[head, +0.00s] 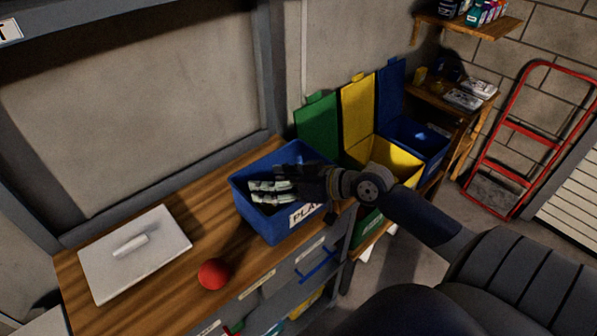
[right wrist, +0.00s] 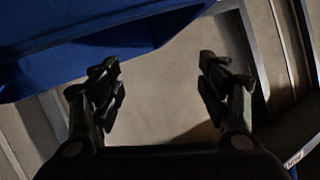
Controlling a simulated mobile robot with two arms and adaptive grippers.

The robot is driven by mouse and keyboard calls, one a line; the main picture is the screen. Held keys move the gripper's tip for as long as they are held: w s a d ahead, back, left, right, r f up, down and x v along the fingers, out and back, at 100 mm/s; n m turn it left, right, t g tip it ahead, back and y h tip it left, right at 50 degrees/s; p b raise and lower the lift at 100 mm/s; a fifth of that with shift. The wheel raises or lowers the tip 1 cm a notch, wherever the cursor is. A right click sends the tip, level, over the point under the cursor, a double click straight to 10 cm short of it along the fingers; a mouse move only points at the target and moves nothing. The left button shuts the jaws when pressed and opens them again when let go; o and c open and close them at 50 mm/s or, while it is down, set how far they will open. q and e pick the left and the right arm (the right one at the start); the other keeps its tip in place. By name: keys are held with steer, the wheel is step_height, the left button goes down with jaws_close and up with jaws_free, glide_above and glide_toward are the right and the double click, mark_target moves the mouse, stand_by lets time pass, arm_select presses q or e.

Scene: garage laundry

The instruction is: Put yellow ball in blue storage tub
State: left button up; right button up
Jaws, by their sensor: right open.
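A blue storage tub (head: 285,225) with a white label on its front stands on the wooden bench. My right gripper (head: 265,191) reaches in from the right and is over the tub's opening, hiding part of its inside. In the right wrist view its two fingers (right wrist: 162,90) are spread apart with nothing between them. A blue surface (right wrist: 100,35), likely the tub, fills the upper left of that view. I cannot make out a yellow ball in either view. My left gripper is not in view.
A red ball (head: 214,274) lies near the bench's front edge. A white lid with a handle (head: 135,252) lies on the left of the bench (head: 190,218). Open green, yellow (head: 398,162) and blue (head: 418,140) bins stand right of the tub.

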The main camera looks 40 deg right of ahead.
steer(key=b+v, duration=0.2)
steer(key=v, duration=0.7)
steer(key=shift+s, duration=0.25)
